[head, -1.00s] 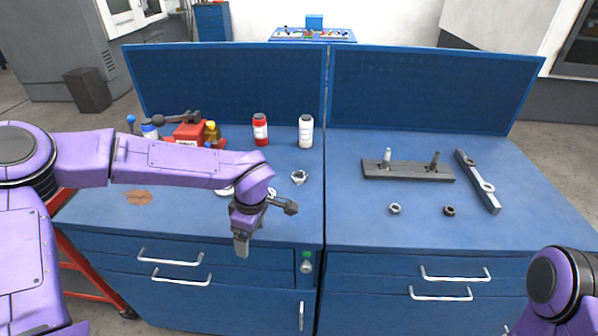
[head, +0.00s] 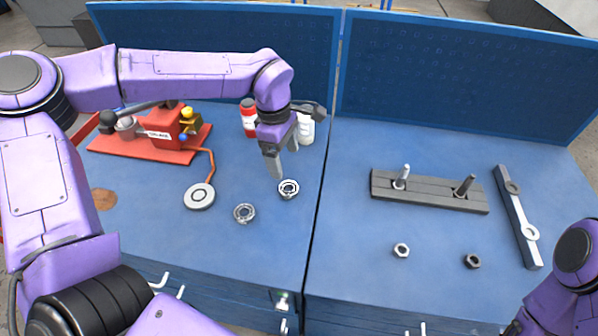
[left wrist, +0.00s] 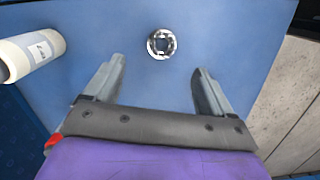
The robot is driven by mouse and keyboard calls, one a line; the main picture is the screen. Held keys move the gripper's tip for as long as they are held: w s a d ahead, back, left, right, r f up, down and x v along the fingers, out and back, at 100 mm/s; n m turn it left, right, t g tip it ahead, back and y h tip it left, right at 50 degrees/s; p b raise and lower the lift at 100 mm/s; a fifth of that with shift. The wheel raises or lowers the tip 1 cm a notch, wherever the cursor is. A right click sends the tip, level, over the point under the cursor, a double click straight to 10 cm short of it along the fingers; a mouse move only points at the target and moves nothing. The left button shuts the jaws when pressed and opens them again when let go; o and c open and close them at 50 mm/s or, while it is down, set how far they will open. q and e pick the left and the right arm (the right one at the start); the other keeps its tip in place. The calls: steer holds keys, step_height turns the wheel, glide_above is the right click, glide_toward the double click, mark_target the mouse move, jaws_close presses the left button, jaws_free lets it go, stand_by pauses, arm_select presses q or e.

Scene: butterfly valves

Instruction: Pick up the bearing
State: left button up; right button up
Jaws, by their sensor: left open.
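A silvery ring-shaped bearing (head: 289,188) lies flat on the left part of the blue bench, near the seam. A second, similar ring (head: 244,213) lies to its left and nearer me. My left gripper (head: 277,170) points down just above and behind the first bearing. In the left wrist view one bearing (left wrist: 162,44) lies on the blue top, ahead of the open fingers (left wrist: 157,85) and roughly centred between them. Nothing is between the fingers. My right arm shows at the lower right of the head view; its gripper is out of view.
A red oiler stand (head: 130,146) with a round disc (head: 199,196) is to the left. Red (head: 249,117) and white (head: 305,128) bottles stand behind the gripper. A grey block with pins (head: 430,192), two nuts and a bar (head: 517,217) lie on the right bench.

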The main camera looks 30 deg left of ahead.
mark_target(289, 192)
arm_select(q)
steer(key=f, duration=0.1)
steer(key=s+f, duration=0.1)
steer(key=f, duration=0.1)
steer(key=shift+s+d+f+p, duration=0.2)
steer(key=shift+s+f+p, duration=0.05)
steer(key=shift+f+p, duration=0.1)
steer(key=shift+f, duration=0.35)
steer(key=f+p, duration=0.1)
steer(key=f, duration=0.1)
steer(key=w+f, duration=0.1)
steer(key=f, duration=0.1)
steer(key=shift+w+f+p, duration=0.15)
steer(key=shift+f+p, duration=0.2)
steer(key=shift+d+f, duration=0.1)
steer(key=shift+f, duration=0.25)
steer(key=shift+c, duration=1.2)
steer(key=c, duration=1)
arm_select(e)
steer(key=r, duration=0.2)
steer(key=shift+s+r, duration=0.3)
steer(key=shift+s, duration=0.05)
